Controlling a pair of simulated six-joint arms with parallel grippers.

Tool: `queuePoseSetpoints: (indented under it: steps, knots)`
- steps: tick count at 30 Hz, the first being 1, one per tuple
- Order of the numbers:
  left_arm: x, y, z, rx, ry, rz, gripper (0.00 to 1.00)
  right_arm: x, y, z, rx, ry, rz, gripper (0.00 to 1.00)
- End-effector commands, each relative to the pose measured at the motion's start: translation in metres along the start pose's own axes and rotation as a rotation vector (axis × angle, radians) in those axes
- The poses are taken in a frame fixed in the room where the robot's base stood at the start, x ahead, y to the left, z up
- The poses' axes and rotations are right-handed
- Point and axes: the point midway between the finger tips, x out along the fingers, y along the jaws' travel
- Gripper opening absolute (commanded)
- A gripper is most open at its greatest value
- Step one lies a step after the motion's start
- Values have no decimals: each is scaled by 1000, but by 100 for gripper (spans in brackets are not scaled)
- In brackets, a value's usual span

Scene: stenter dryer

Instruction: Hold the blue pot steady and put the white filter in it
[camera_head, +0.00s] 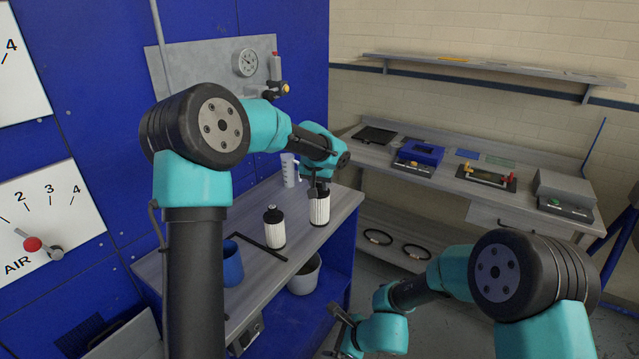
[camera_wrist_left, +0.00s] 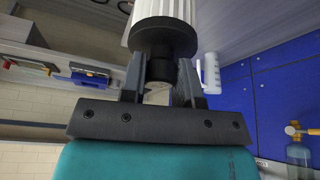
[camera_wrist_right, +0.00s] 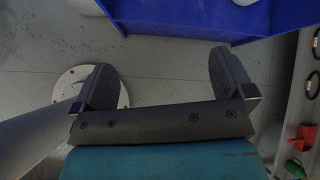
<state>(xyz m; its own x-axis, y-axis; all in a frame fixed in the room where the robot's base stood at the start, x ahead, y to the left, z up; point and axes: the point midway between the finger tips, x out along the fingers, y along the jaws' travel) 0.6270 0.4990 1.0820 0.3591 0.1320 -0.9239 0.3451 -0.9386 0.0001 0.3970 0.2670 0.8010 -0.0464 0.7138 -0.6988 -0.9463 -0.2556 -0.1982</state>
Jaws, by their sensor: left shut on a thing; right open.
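My left gripper (camera_head: 318,188) is shut on the black cap of a white filter (camera_head: 320,210), which hangs upright near the bench's right side. Its pleated body (camera_wrist_left: 163,10) and black cap (camera_wrist_left: 163,38) show in the left wrist view. I cannot tell if its base touches the bench. A second white filter (camera_head: 275,236) with a black top stands on the bench to its left. The blue pot (camera_head: 232,268) stands at the bench's near left, partly hidden by my left arm. My right gripper (camera_head: 338,332) is open and empty, low beside the bench; its fingers (camera_wrist_right: 164,72) spread over the floor.
A dark angled bar (camera_head: 255,249) lies on the grey bench (camera_head: 300,246) near the pot. A white jug (camera_head: 290,170) stands behind. A grey bucket (camera_head: 305,275) is below the bench edge. A second bench (camera_head: 450,180) with tools is at the back right.

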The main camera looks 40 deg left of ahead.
Motion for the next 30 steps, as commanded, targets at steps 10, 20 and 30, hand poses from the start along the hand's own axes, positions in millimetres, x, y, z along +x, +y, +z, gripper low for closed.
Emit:
queuePoseSetpoints:
  steps: [10, 20, 30]
  knots:
    - [0, 0, 0, 0, 0, 0, 0, 46, -14, 124, 150, -213, -71, 100]
    - [0, 0, 0, 0, 0, 0, 0, 72, -15, 226, 272, -406, -113, 100]
    - [0, 0, 0, 0, 0, 0, 0, 77, -15, 254, 311, -465, -123, 100]
